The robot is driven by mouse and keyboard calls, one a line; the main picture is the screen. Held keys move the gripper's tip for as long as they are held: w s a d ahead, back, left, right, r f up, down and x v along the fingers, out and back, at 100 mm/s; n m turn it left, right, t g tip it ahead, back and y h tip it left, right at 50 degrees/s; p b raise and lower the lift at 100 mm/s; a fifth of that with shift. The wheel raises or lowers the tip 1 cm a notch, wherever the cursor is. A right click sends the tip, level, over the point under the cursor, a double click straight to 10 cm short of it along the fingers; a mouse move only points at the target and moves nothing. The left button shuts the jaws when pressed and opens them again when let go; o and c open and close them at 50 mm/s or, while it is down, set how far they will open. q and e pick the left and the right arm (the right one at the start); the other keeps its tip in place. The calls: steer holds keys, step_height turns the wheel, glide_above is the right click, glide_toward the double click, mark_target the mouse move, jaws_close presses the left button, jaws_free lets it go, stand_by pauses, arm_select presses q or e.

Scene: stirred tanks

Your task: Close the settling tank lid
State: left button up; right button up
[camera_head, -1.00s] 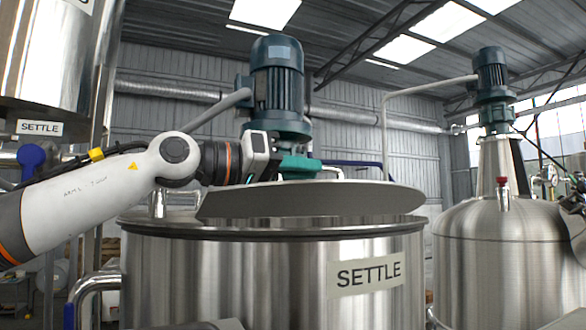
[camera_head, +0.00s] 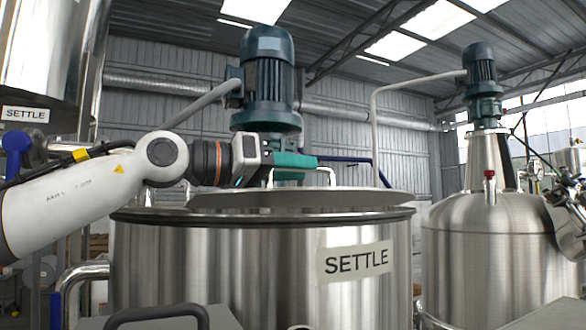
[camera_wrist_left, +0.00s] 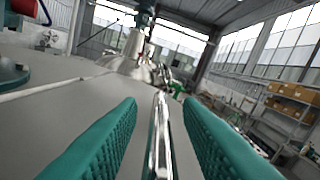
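The settling tank (camera_head: 210,270) is a wide steel vessel labelled SETTLE in the middle of the head view. Its grey lid (camera_head: 300,199) is low over the rim, slightly tilted, with a narrow visible part above the dark rim edge. My left gripper (camera_head: 314,162) is above the lid, its teal fingers pointing right. In the left wrist view the teal fingers (camera_wrist_left: 165,108) stand apart on both sides of a shiny metal bar (camera_wrist_left: 161,140), with gaps visible beside it. The lid's grey top (camera_wrist_left: 70,110) fills the left there. My right gripper is not in view.
A blue-green motor (camera_head: 266,80) stands behind my left gripper. A second steel tank (camera_head: 490,250) with its own motor (camera_head: 480,75) is at the right. Another SETTLE vessel (camera_head: 45,50) hangs at upper left. Shelves with boxes (camera_wrist_left: 290,95) show in the wrist view.

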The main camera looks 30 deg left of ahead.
arm_select(q)
steer(key=b+v, duration=0.2)
steer(key=v, duration=1)
